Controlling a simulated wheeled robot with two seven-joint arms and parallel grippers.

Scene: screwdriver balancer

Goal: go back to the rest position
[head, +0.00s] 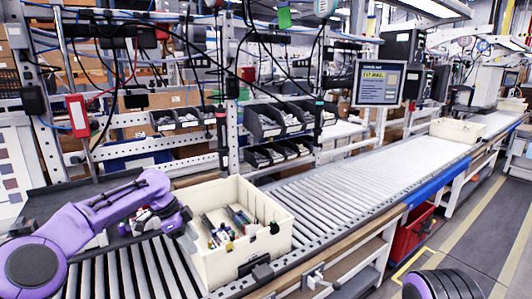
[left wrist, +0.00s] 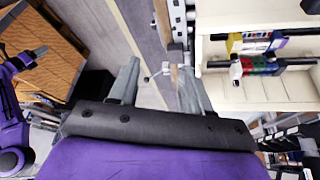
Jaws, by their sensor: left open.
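My left gripper (left wrist: 159,70) is open in the left wrist view, with nothing between its two grey fingers. In the head view my purple left arm comes in from the left and bends down, with the left gripper (head: 180,224) at the left side of a cream bin (head: 272,246). Its fingers are hard to make out there. In the left wrist view the bin (left wrist: 262,96) lies to the right of the fingers. I cannot tell whether they touch it.
The bin holds several small coloured items (head: 232,226) and stands on a roller conveyor (head: 345,190). Dark tools (head: 221,135) hang from the rack above. Small-parts trays (head: 280,120) sit behind. Another cream bin (head: 457,130) stands far right. The conveyor between the bins is clear.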

